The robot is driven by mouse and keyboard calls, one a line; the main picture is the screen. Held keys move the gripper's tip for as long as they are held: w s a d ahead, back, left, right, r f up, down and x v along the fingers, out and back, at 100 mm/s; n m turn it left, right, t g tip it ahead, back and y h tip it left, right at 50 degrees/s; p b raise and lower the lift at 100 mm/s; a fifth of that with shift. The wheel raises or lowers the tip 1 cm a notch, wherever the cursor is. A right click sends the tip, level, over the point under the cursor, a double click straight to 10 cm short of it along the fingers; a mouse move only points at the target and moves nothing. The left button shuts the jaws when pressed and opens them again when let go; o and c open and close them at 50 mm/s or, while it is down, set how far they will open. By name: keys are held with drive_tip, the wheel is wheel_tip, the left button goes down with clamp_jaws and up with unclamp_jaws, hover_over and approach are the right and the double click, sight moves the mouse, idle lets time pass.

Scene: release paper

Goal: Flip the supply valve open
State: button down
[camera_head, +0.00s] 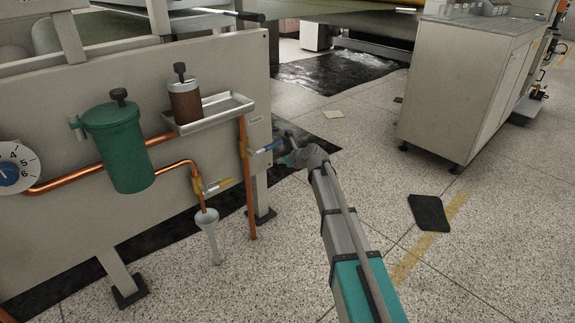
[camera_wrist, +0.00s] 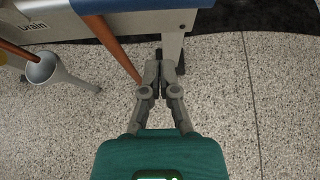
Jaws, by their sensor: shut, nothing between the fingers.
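The valve with a blue lever handle (camera_head: 268,146) sits on the vertical copper pipe at the right edge of the panel; I take it as the supply valve. Its lever points right, roughly crosswise to the pipe. In the wrist view a blue strip (camera_wrist: 125,4) at the top edge looks like this lever, cut off by the frame. My gripper (camera_head: 286,143) is just right of the lever's end in the head view; contact cannot be told. In the wrist view my gripper (camera_wrist: 164,68) has its fingers together and empty, below the blue strip.
A second valve with a yellow body (camera_head: 197,186) sits lower left, above a funnel (camera_head: 208,222). The word "Drain" shows on a plate (camera_wrist: 32,24). A green canister (camera_head: 122,147) and a metal tray (camera_head: 217,112) are on the panel. Open speckled floor lies right, with a dark mat (camera_head: 429,213).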

drive_tip(key=shift+w+a+r+p, duration=0.25)
drive_tip(key=shift+w+r+p, duration=0.05)
drive_tip(key=shift+r+p, duration=0.25)
drive_tip(key=shift+w+a+r+p, duration=0.3)
drive_tip(key=shift+r+p, duration=0.2)
drive_tip(key=shift+p, duration=0.1)
drive_tip(key=shift+w+a+r+p, duration=0.25)
drive_tip(key=shift+w+r+p, duration=0.05)
drive_tip(key=shift+r+p, duration=0.25)
drive_tip(key=shift+r+n+t+p, duration=0.3)
drive_tip(key=shift+r+p, duration=0.05)
drive_tip(key=shift+p, duration=0.05)
idle(0.4)
